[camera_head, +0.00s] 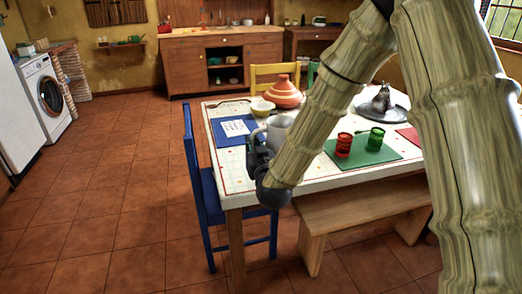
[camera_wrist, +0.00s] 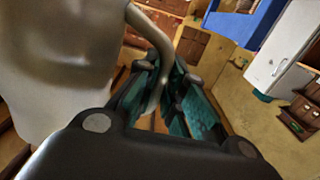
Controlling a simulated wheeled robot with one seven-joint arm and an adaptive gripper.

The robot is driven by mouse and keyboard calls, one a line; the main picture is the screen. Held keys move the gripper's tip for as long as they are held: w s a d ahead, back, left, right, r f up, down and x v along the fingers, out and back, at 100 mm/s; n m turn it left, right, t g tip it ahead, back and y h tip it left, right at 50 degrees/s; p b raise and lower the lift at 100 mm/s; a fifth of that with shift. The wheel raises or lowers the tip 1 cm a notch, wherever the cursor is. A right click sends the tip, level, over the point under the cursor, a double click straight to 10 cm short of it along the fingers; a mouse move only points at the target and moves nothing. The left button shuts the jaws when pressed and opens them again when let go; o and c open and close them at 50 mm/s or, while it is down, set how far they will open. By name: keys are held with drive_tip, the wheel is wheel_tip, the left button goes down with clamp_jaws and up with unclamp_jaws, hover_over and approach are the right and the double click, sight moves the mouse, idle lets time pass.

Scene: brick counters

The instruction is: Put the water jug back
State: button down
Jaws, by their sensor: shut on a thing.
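The water jug (camera_head: 283,131) is pale grey and shows just beyond my gripper (camera_head: 258,156), over the near left part of the table (camera_head: 240,183). In the wrist view the jug's body (camera_wrist: 60,65) fills the left side. Its curved handle (camera_wrist: 163,45) runs down between the dark teal fingers of my gripper (camera_wrist: 170,92), which is shut on it. My arm hides part of the jug in the head view. I cannot tell whether its base touches the table.
A blue placemat with a paper (camera_head: 237,127), a yellowish bowl (camera_head: 262,108) and a terracotta tagine (camera_head: 284,92) are near the jug. Red (camera_head: 344,145) and green (camera_head: 376,139) cups stand on a green mat. A blue chair (camera_head: 206,188) and wooden bench (camera_head: 350,207) flank the table. Floor at left is clear.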

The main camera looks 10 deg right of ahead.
drive_tip(key=w+d+f, duration=0.2)
drive_tip(key=w, duration=0.4)
drive_tip(key=w+d+f, duration=0.2)
drive_tip(key=w, duration=0.4)
drive_tip(key=shift+w+d+f, duration=0.15)
drive_tip(key=shift+d+f, duration=0.1)
drive_tip(key=shift+d, duration=0.05)
drive_tip(key=shift+f, duration=0.1)
drive_tip(key=c, duration=1.5)
unclamp_jaws()
drive_tip(key=shift+f, duration=0.1)
drive_tip(key=s, duration=1.2)
drive_tip(key=shift+s+d, duration=0.1)
drive_tip(key=shift+d, duration=0.15)
